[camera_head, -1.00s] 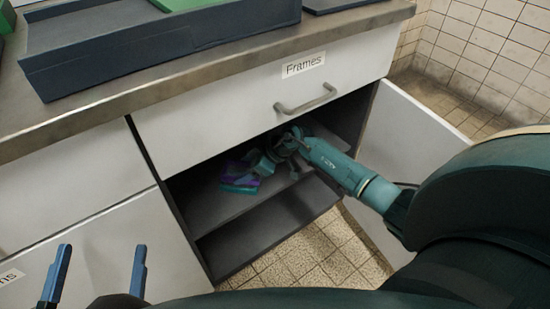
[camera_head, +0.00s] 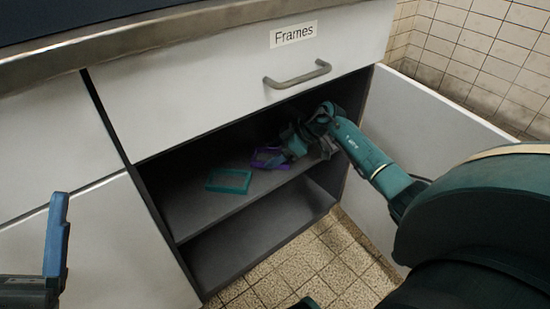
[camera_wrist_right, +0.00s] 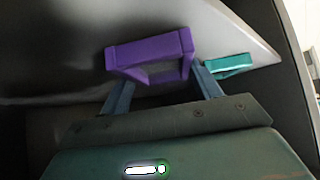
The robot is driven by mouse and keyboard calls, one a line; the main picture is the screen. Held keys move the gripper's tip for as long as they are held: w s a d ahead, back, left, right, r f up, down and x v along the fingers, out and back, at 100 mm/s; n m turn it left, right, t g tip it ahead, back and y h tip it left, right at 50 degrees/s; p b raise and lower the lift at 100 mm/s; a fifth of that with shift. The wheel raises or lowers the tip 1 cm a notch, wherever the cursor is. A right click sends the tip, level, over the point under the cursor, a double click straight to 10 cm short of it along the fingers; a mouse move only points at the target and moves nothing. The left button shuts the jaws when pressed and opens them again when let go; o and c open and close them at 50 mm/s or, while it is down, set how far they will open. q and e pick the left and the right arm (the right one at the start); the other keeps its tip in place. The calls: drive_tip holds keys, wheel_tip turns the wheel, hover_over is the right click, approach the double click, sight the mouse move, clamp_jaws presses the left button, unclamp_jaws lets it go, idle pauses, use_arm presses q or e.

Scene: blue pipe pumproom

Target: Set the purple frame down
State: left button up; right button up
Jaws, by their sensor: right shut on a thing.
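The purple frame (camera_head: 262,160) is inside the open cabinet, low over the upper shelf or on it; I cannot tell whether it touches. My right gripper (camera_head: 285,154) reaches in from the right and is shut on it. In the right wrist view, the purple frame (camera_wrist_right: 150,48) lies across the tips of both fingers (camera_wrist_right: 163,88). My left gripper (camera_head: 57,240) is at the lower left of the head view, outside the cabinet, with one blue finger showing and the other out of the picture. It holds nothing visible.
A teal frame (camera_head: 229,181) lies on the shelf (camera_head: 205,208) left of the purple one, and also shows in the wrist view (camera_wrist_right: 228,66). A drawer labelled "Frames" (camera_head: 240,75) is above. The open door (camera_head: 430,130) stands at the right. The front left of the shelf is bare.

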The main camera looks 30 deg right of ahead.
use_arm(q)
drive_tip(key=shift+r, duration=0.1)
use_arm(e)
drive_tip(key=o, duration=1)
drive_tip(key=shift+f, duration=0.1)
use_arm(q)
drive_tip(key=shift+f, duration=0.2)
use_arm(e)
drive_tip(key=shift+s+d+r+p, duration=0.15)
drive_tip(key=shift+d+r+p, duration=0.05)
drive_tip(key=shift+r+p, duration=0.3)
use_arm(q)
wheel_tip(320, 180, down, 8)
drive_tip(key=n+g+y+p, duration=0.1)
drive_tip(key=n+y+p, duration=0.5)
drive_tip(key=n+y, duration=0.1)
drive_tip(key=shift+s+d+r+n+g+y, duration=0.2)
drive_tip(key=shift+d+n+g+y, duration=0.2)
drive_tip(key=shift+n, duration=0.1)
use_arm(e)
drive_tip(key=v, duration=1.1)
drive_tip(key=shift+s, duration=0.1)
